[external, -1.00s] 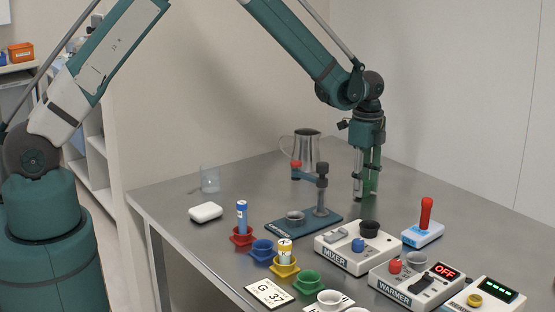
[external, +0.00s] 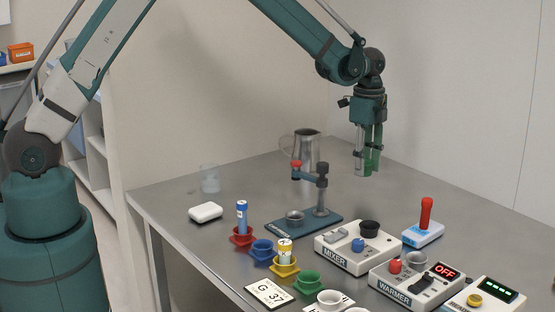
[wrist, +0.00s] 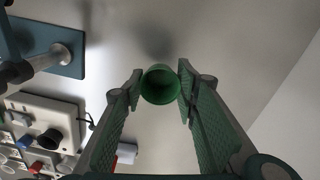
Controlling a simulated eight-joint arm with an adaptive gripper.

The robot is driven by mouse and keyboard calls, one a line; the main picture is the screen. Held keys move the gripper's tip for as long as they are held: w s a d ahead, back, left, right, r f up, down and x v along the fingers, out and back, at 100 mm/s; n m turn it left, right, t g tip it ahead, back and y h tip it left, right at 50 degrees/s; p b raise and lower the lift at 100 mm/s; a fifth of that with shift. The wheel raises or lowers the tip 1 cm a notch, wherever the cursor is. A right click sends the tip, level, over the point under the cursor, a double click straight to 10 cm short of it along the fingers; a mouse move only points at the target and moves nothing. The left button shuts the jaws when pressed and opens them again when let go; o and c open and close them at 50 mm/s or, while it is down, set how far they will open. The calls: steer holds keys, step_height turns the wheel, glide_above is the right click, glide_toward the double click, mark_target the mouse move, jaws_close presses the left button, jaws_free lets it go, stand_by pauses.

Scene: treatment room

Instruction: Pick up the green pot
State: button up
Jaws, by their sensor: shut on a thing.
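The green pot (wrist: 160,86) is a small round cup, seen from above between the two fingertips in the wrist view. My gripper (wrist: 159,88) is shut on it, with one finger on each side. In the external view my gripper (external: 368,165) hangs above the back right of the table, and the green pot (external: 372,166) shows low between the fingers, partly hidden by them. The pot is held clear of the table top.
A metal jug (external: 306,147) stands behind left of my gripper. A blue stand with a post (external: 321,195), the mixer (external: 345,250), the warmer (external: 408,290) and a red-handled device (external: 424,228) stand nearer the camera. The table beneath my gripper is clear.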

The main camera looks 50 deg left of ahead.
steer(key=shift+r, duration=1.7)
